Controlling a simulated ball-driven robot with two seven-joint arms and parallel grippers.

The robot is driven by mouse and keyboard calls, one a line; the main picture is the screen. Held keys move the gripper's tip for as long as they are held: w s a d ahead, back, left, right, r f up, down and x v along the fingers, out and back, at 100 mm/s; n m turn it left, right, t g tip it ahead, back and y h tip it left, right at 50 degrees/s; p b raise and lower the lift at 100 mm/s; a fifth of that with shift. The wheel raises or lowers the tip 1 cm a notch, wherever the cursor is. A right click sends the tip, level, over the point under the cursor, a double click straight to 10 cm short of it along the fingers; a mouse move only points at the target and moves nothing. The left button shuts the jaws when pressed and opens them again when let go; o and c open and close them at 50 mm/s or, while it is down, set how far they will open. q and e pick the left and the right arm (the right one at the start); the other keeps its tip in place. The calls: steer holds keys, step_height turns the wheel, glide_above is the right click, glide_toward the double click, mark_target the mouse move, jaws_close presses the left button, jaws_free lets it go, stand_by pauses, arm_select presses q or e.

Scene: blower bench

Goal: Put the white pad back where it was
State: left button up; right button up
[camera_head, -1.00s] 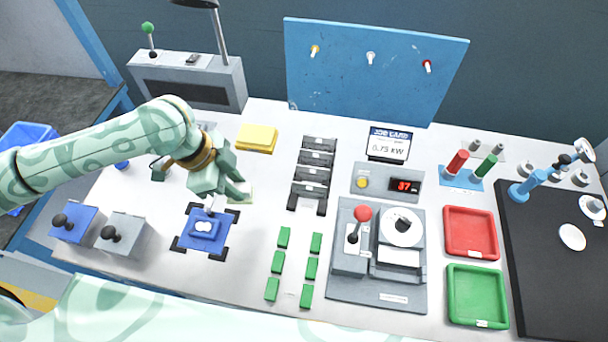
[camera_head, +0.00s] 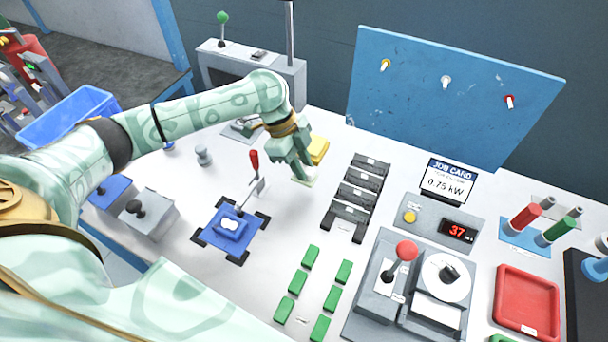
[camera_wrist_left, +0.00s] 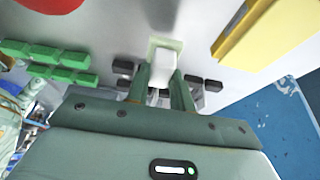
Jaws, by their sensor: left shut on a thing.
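My left gripper (camera_head: 303,174) is shut on the white pad, low over a pale greenish square (camera_head: 306,182) on the bench. In the left wrist view the white pad (camera_wrist_left: 162,66) sits between the two fingers. The pale square (camera_wrist_left: 163,43) shows around its far end. I cannot tell whether the pad touches the bench. In the head view the fingers hide most of the pad. My right gripper is not in view.
A yellow block (camera_head: 318,149) lies just behind my left gripper. A blue fixture (camera_head: 228,231) with a red-handled lever (camera_head: 254,161) stands in front and left. A black rack (camera_head: 358,197) is to the right. Several green blocks (camera_head: 311,257) lie nearer the front.

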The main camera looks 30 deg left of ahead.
arm_select(q)
steer(key=shift+w+f, duration=0.25)
steer(key=shift+f, duration=0.2)
step_height(320, 180, down, 3)
steer(key=shift+a+f+b, duration=0.15)
steer(key=shift+f+b, duration=0.05)
steer(key=shift+b, duration=0.85)
steer(key=shift+r, duration=0.2)
steer(key=o, duration=0.9)
steer(key=shift+f, duration=0.15)
steer(key=p+v, duration=0.4)
steer(key=v, duration=0.8)
steer(key=shift+p, duration=0.3)
